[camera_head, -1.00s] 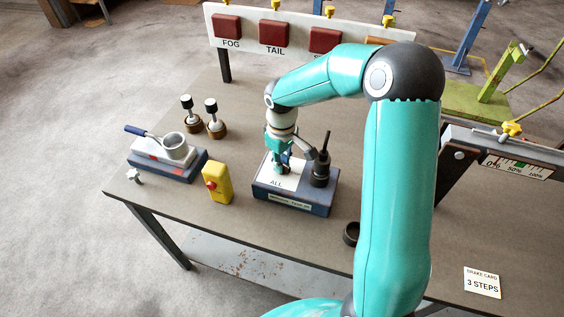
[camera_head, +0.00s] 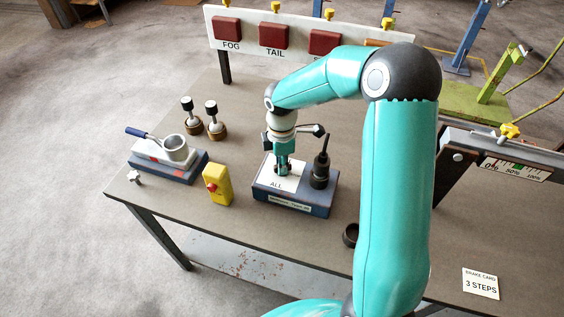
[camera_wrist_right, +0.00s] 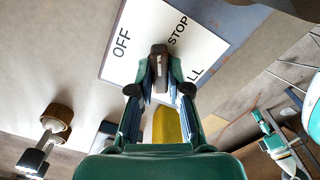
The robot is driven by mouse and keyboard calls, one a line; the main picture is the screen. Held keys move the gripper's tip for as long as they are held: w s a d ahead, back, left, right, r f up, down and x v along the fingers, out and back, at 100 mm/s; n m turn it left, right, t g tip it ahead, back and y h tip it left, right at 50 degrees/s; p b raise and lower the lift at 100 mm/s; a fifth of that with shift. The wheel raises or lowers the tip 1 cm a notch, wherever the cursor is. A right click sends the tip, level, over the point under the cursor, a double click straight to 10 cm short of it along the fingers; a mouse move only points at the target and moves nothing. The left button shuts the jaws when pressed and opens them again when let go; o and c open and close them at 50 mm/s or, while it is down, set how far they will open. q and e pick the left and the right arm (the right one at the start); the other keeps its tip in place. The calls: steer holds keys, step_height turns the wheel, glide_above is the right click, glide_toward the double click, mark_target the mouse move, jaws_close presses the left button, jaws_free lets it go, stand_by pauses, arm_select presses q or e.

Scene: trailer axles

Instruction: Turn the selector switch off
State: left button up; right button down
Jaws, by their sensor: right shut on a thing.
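The selector switch is a blue box (camera_head: 265,194) with a white label plate (camera_head: 272,184) on the bench. Only "ALL" can be read on the plate in the head view. In the right wrist view, the plate (camera_wrist_right: 207,40) shows "OFF", "STOP" and part of "ALL". My right gripper (camera_head: 283,170) points straight down over the plate. It also shows in the right wrist view (camera_wrist_right: 160,85), shut on the dark selector knob (camera_wrist_right: 159,63). The knob's end lies near the word "STOP"; its exact setting is unclear. My left gripper is not in view.
A black upright lever (camera_head: 322,165) stands at the box's right end. A yellow box with a red button (camera_head: 216,184) is left of it. Red lamp panels (camera_head: 274,34) marked FOG and TAIL stand behind. A dark ring (camera_head: 351,235) lies in front.

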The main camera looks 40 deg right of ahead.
steer(key=n, duration=0.2)
steer(key=n+p, duration=0.1)
steer(key=n, duration=0.2)
steer(key=shift+w+r+n, duration=0.1)
steer(key=shift+r+n, duration=0.1)
steer(key=shift+n, duration=0.1)
steer(key=n+p, duration=0.2)
steer(key=n, duration=0.4)
steer(key=shift+f, duration=0.1)
steer(key=c, duration=1.1)
jaws_free()
step_height(320, 180, up, 12)
steer(key=shift+f, duration=0.1)
